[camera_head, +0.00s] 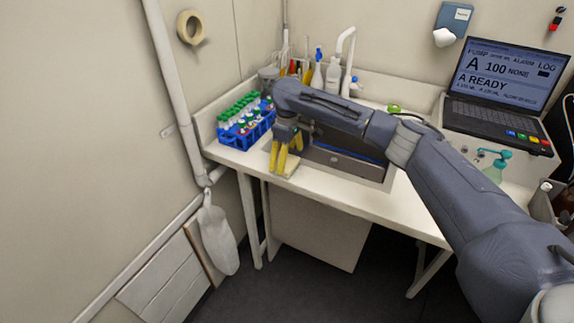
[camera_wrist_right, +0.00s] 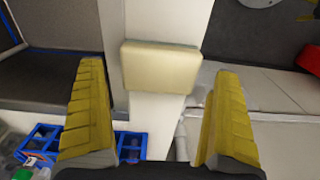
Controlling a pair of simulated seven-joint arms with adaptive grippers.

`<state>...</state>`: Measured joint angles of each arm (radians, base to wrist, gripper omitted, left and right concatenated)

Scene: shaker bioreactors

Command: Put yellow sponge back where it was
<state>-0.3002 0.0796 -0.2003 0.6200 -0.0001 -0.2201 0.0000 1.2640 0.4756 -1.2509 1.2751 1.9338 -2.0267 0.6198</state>
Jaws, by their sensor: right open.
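The yellow sponge (camera_wrist_right: 160,68) is a pale yellow block with a thin greenish back edge. In the right wrist view it lies on the white bench top, centred between my finger ends, with a clear gap on both sides. My right gripper (camera_head: 278,168) is open and empty, its yellow fingers pointing down over the bench's front left part. In the head view a pale tan patch shows beside the fingers, mostly hidden by them; it is probably the sponge. I cannot tell the height of the fingers above it. My left gripper is out of view.
A blue tube rack (camera_head: 245,128) with green-capped tubes stands close left of the gripper. Bottles (camera_head: 333,75) stand behind, and a laptop (camera_head: 505,80) at right. The bench's front edge is near.

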